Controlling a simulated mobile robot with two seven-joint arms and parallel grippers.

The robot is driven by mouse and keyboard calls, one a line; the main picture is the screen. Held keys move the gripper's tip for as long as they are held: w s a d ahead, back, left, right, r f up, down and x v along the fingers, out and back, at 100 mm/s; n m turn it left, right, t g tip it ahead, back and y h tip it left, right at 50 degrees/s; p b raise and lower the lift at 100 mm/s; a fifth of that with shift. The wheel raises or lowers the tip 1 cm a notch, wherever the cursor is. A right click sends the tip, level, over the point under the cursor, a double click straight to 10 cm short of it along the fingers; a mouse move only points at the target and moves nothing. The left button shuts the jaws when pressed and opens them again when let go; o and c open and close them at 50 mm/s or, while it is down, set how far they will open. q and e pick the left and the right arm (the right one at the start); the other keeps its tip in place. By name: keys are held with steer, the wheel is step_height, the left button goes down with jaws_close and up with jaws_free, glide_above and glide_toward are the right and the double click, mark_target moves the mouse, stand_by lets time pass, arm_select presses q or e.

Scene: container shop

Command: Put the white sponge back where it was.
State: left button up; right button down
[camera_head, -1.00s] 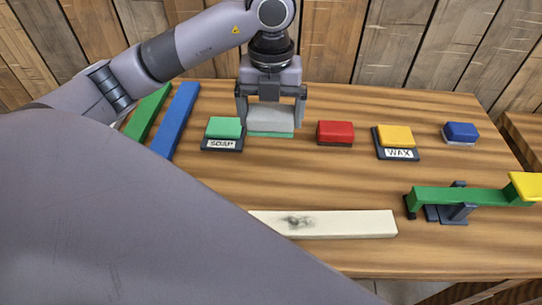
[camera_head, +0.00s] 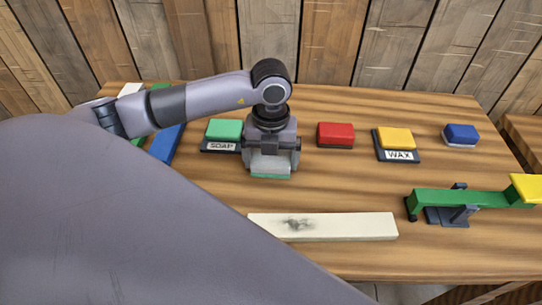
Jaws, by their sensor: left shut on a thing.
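The white sponge (camera_head: 270,164), with a green underside, is between the fingers of my left gripper (camera_head: 271,160). The gripper points down and is shut on it. The sponge is just right of and a little nearer than the green sponge (camera_head: 223,128) on the dark SOAP tray (camera_head: 220,147). I cannot tell whether it touches the table or hangs just above it. My right gripper is not in view.
On the wooden table (camera_head: 330,185) stand a red sponge (camera_head: 335,133), a yellow sponge (camera_head: 396,137) on the WAX tray (camera_head: 399,156) and a blue sponge (camera_head: 461,134). A stained white plank (camera_head: 340,227) lies in front. A green beam (camera_head: 460,198) on a dark stand is right.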

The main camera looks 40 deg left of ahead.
arm_select(q)
steer(key=shift+f, duration=0.2)
steer(key=o, duration=0.6)
steer(key=shift+c, duration=0.2)
step_height(320, 180, up, 12)
steer(key=shift+r, duration=0.25)
steer(key=shift+s, duration=0.1)
